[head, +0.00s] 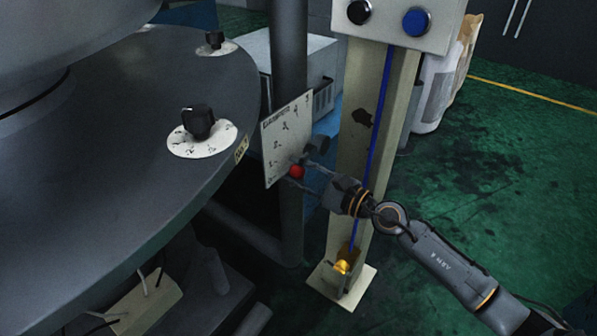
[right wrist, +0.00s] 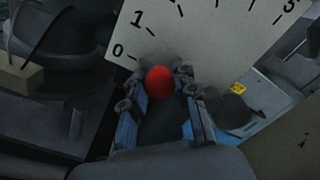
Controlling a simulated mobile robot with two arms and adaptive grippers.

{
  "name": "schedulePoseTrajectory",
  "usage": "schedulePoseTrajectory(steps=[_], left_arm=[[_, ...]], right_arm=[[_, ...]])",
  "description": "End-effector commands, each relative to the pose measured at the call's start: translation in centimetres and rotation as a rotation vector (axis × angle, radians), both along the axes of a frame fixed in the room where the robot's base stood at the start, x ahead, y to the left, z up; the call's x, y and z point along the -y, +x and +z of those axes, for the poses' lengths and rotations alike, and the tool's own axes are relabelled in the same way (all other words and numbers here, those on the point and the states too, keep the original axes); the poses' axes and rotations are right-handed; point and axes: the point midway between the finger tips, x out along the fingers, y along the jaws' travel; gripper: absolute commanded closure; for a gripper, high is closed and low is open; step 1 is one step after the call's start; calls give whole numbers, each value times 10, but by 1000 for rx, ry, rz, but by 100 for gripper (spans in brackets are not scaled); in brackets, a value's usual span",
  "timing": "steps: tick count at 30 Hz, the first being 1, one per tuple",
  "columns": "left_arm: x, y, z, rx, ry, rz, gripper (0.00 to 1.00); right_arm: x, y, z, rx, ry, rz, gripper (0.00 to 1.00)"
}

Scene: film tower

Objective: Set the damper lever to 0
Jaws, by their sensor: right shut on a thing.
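The damper lever's red knob (head: 297,172) is in front of the lower part of a pale scale plate (head: 288,138) with numbers. My right gripper (head: 305,174) reaches in from the right and is shut on the knob. In the right wrist view the red knob (right wrist: 160,82) sits between the fingertips, close to the 0 and 1 marks of the scale plate (right wrist: 215,40). The 0 is at the left, just beside the knob. The lever's arm is mostly hidden. My left gripper is not in view.
A large dark round table (head: 110,130) with black knobs (head: 198,122) on white dials fills the left. A pale post (head: 352,150) with a blue button (head: 416,21) stands just behind my right gripper. Green floor (head: 480,190) is open at the right.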

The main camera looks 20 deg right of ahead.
Motion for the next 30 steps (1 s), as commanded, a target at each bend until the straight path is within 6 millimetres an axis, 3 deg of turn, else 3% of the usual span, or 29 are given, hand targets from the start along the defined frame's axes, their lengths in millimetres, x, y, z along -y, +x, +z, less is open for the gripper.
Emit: schedulePoseTrajectory(steps=[1,7,8,10,23,30], left_arm=[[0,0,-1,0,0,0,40],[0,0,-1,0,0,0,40],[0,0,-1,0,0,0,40],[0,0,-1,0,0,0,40],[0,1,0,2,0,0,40],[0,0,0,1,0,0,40]], right_arm=[[-3,-4,-13,-31,0,11,100],[-3,-4,-13,-31,1,11,100],[-3,-4,-13,-31,1,11,66],[-3,-4,-13,-31,0,11,51],[1,-4,-7,-17,-2,5,50],[20,-30,-8,-20,-1,5,50]])
